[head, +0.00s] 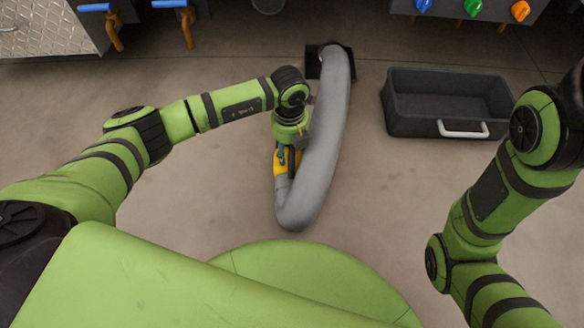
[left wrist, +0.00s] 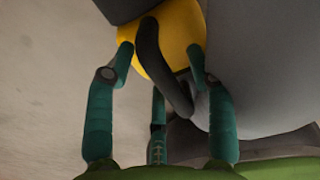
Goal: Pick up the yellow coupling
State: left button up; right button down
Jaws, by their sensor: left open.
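The yellow coupling (head: 279,168) is on the near end of a thick grey hose (head: 322,140) lying on the floor in the head view. My left gripper (head: 288,155) is directly above it and partly hides it. In the left wrist view the coupling (left wrist: 182,28) has a dark curved lever (left wrist: 160,65) across it. My left gripper's teal fingers (left wrist: 160,58) are spread, one on each side of the coupling, with a third finger below. I cannot tell whether the fingertips touch it. My right gripper is out of view; only my right arm shows.
The hose bends close to my left gripper and runs to a dark floor fitting (head: 313,62). A black bin (head: 396,112) with a white handle stands at right. Blue-handled valves (head: 96,8) and coloured knobs (head: 472,7) are at the back. The floor between is clear.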

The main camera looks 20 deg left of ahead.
pick_arm(q)
jog(key=shift+r, duration=0.1)
grip_shut()
jog(key=shift+r, duration=0.1)
